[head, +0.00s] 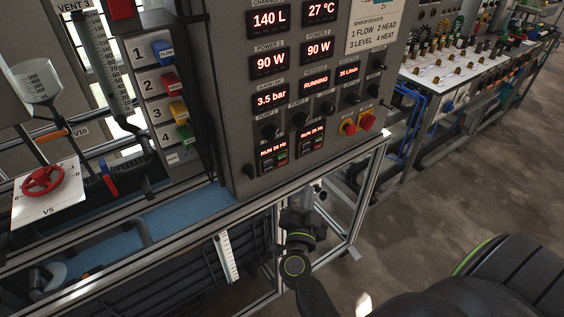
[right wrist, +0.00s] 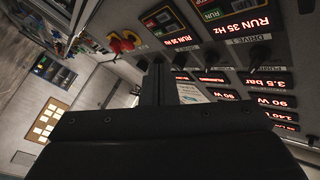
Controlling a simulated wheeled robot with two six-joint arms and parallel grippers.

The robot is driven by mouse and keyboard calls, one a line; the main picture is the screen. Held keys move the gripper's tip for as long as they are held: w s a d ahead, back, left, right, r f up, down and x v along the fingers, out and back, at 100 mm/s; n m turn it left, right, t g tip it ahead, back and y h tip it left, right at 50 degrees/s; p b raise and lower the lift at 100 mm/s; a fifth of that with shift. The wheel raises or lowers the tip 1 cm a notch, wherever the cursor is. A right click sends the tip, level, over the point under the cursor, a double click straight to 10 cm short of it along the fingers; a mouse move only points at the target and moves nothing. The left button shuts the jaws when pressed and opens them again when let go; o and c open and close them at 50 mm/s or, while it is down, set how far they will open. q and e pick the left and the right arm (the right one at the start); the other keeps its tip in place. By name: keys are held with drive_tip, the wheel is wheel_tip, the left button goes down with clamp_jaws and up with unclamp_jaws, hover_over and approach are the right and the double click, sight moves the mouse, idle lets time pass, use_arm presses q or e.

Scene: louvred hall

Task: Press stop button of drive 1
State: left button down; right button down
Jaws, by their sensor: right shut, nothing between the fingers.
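The grey control panel (head: 237,75) fills the upper middle of the head view. Drive 1 (head: 273,156) is the left of two small units low on it, with a red "RUN 35 Hz" display and tiny buttons beside it. In the right wrist view drive 1 (right wrist: 243,24) appears upside down. Its green RUN button (right wrist: 212,14) shows, with a bit of red stop button at the top edge. My right gripper (head: 302,196) is shut and empty, below the panel and apart from the drives. Its closed fingers also show in the right wrist view (right wrist: 158,82). My left gripper is out of view.
Drive 2 (head: 311,141) sits right of drive 1. Two red and yellow knobs (head: 358,124) are further right, and black selector knobs (head: 270,132) sit just above the drives. A metal frame rail (head: 205,221) runs below the panel. Bare floor (head: 440,190) lies to the right.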

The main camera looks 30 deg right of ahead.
sight(281, 163)
drive_tip(key=w+b, duration=0.1)
drive_tip(key=w, duration=0.7)
drive_tip(key=shift+w+a+b, duration=0.3)
drive_tip(key=shift+w+a, duration=0.05)
drive_tip(key=shift+w, duration=0.05)
drive_tip(key=shift+w, duration=0.15)
idle(1.8)
drive_tip(key=shift+w, duration=0.3)
